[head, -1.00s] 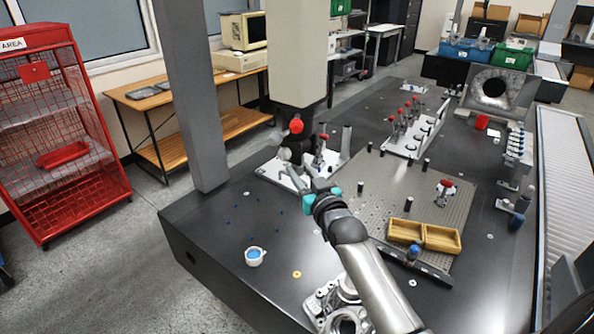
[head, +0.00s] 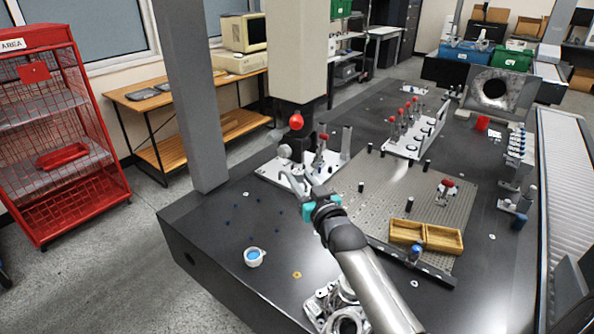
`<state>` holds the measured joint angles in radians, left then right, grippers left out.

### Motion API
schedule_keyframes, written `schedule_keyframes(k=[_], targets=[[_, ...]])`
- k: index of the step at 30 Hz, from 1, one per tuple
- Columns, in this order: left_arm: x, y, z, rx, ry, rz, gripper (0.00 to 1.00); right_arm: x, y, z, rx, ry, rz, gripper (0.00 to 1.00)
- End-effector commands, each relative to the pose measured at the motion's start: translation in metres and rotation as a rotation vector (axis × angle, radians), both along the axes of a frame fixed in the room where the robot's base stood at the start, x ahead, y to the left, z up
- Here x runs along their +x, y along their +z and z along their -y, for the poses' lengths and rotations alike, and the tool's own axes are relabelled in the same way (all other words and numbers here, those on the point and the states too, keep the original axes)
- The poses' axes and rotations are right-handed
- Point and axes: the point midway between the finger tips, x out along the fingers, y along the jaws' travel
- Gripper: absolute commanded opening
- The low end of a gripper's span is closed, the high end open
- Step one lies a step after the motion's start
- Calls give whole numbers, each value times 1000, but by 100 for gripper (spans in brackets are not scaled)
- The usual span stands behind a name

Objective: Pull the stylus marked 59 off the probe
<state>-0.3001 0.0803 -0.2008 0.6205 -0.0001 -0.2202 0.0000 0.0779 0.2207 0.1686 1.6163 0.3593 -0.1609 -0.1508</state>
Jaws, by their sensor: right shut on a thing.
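The probe (head: 300,142) is a dark block hanging under the pale vertical column, with a red ball and a grey ball on it. My right gripper (head: 303,183), grey fingers with teal parts, is below and in front of the probe, apart from it. It is shut on a small thin thing, apparently the stylus, too small here to make out; no number 59 is readable. My left gripper is not in view.
A white plate with stands (head: 272,172) lies under the probe. A perforated plate (head: 385,192) and a wooden two-part tray (head: 443,238) are to the right. A small white cup (head: 254,257) stands at front left. A rack with red-topped styli (head: 410,145) stands behind.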

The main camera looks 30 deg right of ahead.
Motion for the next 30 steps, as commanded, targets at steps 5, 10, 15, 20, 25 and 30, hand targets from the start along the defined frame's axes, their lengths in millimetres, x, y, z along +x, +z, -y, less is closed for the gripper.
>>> schedule_keyframes(k=[5,10,15,20,25,30], targets=[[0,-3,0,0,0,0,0,0,-4,0,-1,0,1,0],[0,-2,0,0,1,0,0,0,-4,0,-1,0,1,0],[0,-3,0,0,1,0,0,0,-5,0,-1,0,1,0],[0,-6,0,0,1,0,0,0,-10,0,-1,0,1,0],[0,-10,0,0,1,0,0,0,-17,0,-2,0,1,0],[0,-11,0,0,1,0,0,-1,-19,0,-2,0,1,0]])
